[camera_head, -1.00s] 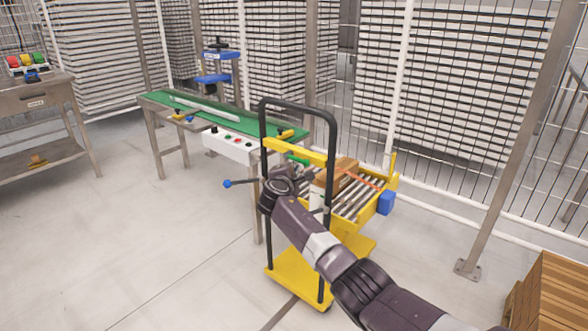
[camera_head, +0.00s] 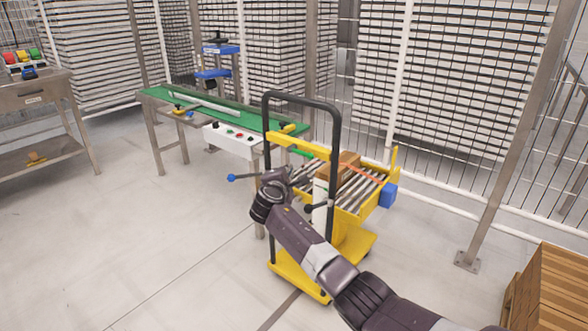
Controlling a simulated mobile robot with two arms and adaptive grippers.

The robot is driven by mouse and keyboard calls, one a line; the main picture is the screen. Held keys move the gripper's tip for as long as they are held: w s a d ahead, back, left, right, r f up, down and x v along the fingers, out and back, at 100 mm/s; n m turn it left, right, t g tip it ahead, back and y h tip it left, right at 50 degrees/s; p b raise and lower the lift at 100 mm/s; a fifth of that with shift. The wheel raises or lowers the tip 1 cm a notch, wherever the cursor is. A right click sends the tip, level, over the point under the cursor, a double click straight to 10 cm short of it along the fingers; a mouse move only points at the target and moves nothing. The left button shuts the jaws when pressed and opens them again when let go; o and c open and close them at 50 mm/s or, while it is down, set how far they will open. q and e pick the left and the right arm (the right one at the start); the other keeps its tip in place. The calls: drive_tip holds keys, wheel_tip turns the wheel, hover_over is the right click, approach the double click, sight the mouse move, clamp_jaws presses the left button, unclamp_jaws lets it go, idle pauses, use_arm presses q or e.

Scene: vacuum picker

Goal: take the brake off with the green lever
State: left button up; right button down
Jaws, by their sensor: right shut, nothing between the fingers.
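The green lever (camera_head: 299,152) shows as a short green bar just below the yellow crossbar of the yellow trolley (camera_head: 300,281). My right gripper (camera_head: 276,177) is at the trolley's left handle post, a little left of and below the green lever. It is shut and empty; its fingertips are largely hidden by my wrist. I see a gap between it and the green lever in the picture, but depth is hard to judge. A lever with a blue knob (camera_head: 232,178) sticks out left of my gripper. My left gripper is not in view.
The trolley's black handle frame (camera_head: 338,125) stands around the work area. A brown box (camera_head: 350,160) lies on its rollers. A green conveyor table (camera_head: 155,94) stands behind it. Wooden crates (camera_head: 560,285) are at the lower right. The floor at left is clear.

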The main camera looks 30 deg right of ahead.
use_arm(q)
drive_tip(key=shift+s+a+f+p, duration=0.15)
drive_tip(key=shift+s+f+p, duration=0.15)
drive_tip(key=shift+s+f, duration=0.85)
use_arm(e)
drive_tip(key=a, duration=0.1)
drive_tip(key=s+a+r, duration=0.1)
drive_tip(key=a+r, duration=0.1)
drive_tip(key=a, duration=0.1)
drive_tip(key=shift+s+r, duration=0.2)
drive_tip(key=shift+s, duration=0.1)
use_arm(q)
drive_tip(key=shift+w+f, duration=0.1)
